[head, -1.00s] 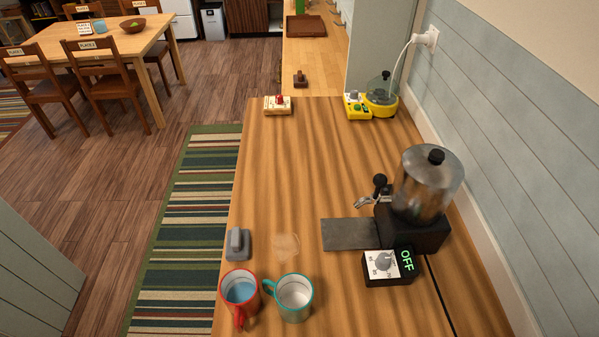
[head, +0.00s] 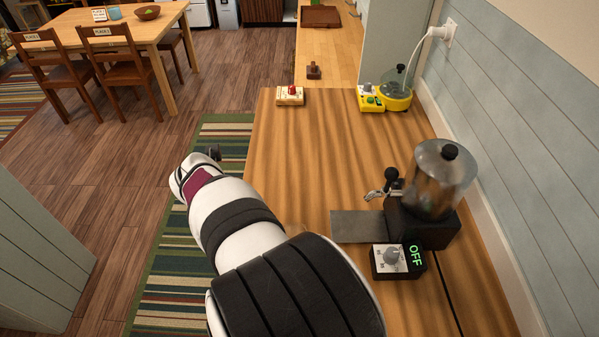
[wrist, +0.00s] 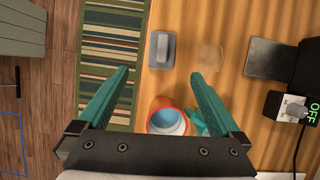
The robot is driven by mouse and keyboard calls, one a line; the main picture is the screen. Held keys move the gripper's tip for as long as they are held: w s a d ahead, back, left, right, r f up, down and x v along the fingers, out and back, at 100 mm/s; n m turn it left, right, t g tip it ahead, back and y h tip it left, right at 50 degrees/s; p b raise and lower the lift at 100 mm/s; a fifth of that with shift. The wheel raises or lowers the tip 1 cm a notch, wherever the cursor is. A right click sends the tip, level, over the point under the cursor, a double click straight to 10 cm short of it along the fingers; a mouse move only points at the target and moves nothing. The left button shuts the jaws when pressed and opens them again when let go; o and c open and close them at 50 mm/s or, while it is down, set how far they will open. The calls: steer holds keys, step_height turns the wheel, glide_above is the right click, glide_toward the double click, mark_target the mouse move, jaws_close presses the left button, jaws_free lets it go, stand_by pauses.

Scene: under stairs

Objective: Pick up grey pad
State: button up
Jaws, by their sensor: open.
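The grey pad (wrist: 161,50), a flat block with a raised grip on top, lies on the wooden counter near its left edge in the wrist view. My arm hides it in the head view. My gripper (wrist: 160,73) is open and empty, its two teal fingers spread wide. In the wrist picture the pad appears just beyond the fingertips, between their lines. The fingers do not appear to touch it.
A red mug (wrist: 167,129) with blue inside shows between the fingers; a teal mug (wrist: 196,122) is partly hidden by the right finger. A faint clear patch (wrist: 211,57) lies right of the pad. A dispenser (head: 442,180) and OFF switch box (head: 397,262) stand right.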

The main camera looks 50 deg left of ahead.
steer(key=x, duration=1.5)
steer(key=shift+w+d, duration=0.15)
steer(key=shift+w, duration=0.05)
steer(key=shift+r, duration=0.1)
steer(key=c, duration=1.3)
step_height(320, 180, up, 10)
steer(key=shift+r, duration=0.1)
